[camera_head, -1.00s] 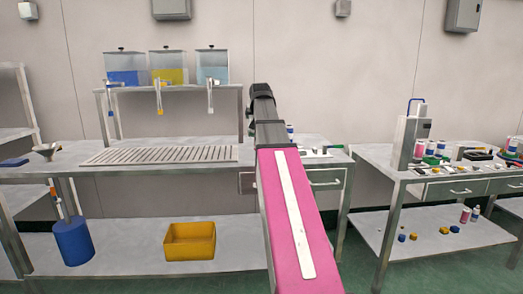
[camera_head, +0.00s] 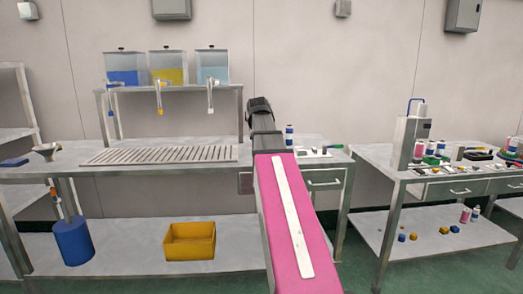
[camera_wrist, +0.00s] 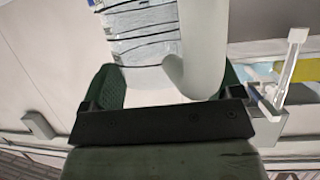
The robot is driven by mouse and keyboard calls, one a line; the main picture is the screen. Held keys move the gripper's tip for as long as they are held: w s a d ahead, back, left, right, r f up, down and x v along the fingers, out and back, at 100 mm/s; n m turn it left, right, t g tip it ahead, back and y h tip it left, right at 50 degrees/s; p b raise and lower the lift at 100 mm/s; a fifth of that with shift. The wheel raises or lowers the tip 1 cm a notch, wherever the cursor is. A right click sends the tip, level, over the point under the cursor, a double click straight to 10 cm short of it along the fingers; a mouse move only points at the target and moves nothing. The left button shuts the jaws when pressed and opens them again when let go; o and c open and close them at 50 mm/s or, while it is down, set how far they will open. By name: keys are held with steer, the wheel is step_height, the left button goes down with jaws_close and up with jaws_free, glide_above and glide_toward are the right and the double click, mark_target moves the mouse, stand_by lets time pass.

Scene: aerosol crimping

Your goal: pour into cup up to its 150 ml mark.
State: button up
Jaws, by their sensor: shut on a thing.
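My gripper (camera_wrist: 168,72) is shut on a pale vessel (camera_wrist: 145,42), with one dark green finger on each side of it in the wrist view. The vessel has dark lines and a bluish-grey tint on its wall, and a thick white curved part, like a handle, on its right. Its top is cut off by the frame, so its level and any 150 ml mark cannot be read. In the head view my gripper and the vessel are hidden behind my arm. I cannot tell whether the vessel is the cup.
Blue (camera_head: 123,77), yellow (camera_head: 168,75) and pale blue (camera_head: 212,75) tanks with taps stand on a rack above a slatted drain (camera_head: 160,154). A yellow bin (camera_head: 190,241) and blue container (camera_head: 73,241) are below. A side table (camera_head: 440,177) holds several small items.

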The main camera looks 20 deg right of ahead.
steer(key=shift+r, duration=0.15)
steer(key=shift+r, duration=2.4)
